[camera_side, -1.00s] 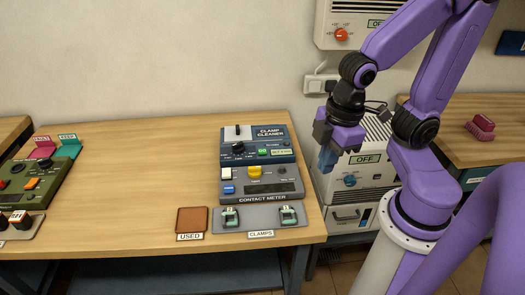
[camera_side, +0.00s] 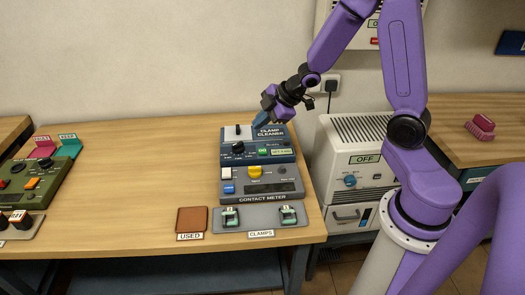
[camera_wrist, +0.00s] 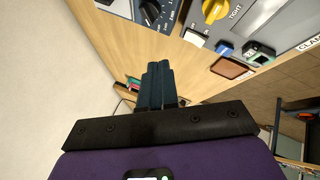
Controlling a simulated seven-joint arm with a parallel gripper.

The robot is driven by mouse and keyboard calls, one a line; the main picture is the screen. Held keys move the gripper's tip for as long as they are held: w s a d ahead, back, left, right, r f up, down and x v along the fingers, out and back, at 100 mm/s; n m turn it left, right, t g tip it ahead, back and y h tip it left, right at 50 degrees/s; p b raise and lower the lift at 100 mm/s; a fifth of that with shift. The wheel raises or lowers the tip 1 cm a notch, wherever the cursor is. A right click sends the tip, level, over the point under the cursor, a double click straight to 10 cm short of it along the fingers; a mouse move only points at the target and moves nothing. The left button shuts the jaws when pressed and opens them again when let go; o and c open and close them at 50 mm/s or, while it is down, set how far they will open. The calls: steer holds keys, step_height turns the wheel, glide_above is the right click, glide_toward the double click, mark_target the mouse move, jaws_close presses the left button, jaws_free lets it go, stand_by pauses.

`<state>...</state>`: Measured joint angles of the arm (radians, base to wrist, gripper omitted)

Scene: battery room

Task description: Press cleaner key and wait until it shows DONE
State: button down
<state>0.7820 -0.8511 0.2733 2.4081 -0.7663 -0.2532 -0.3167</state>
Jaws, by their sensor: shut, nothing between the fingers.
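The dark blue clamp cleaner (camera_side: 228,158) stands at the back right of the wooden table. It has a black dial (camera_side: 238,148), a green key (camera_side: 263,152) and a small pale display (camera_side: 282,151) whose text is too small to read surely. My gripper (camera_side: 259,124) is shut and empty, above the back of the cleaner near its name label. I cannot tell whether its tips touch the cleaner. In the wrist view the shut blue fingers (camera_wrist: 157,82) point forward, and part of the cleaner with its dial (camera_wrist: 150,13) shows at the top edge. The green key is not visible there.
The grey contact meter (camera_side: 235,197) with a yellow knob (camera_side: 255,172) sits just in front of the cleaner. Two clamps lie on a grey plate (camera_side: 259,221) nearer the front. A brown pad (camera_side: 192,219) lies left of it. The table's middle is clear.

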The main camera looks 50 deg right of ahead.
mark_target(266, 151)
steer(key=shift+n+t+y, duration=0.4)
steer(key=shift+t+y, duration=0.1)
steer(key=shift+y, duration=0.3)
steer(key=shift+w+d+f, duration=0.3)
steer(key=shift+w+d, duration=0.05)
steer(key=shift+d, duration=0.45)
steer(key=shift+w+d+f, duration=0.3)
steer(key=shift+w+d, duration=0.05)
steer(key=shift+d, duration=0.4)
steer(key=shift+w+d+f, duration=0.3)
steer(key=shift+w+d, duration=0.05)
steer(key=shift+d, duration=0.45)
steer(key=shift+f, duration=0.1)
steer(key=shift+f, duration=4.3)
steer(key=shift+f, duration=0.15)
steer(key=shift+f, duration=0.3)
steer(key=shift+f, duration=0.35)
steer(key=shift+r, duration=0.8)
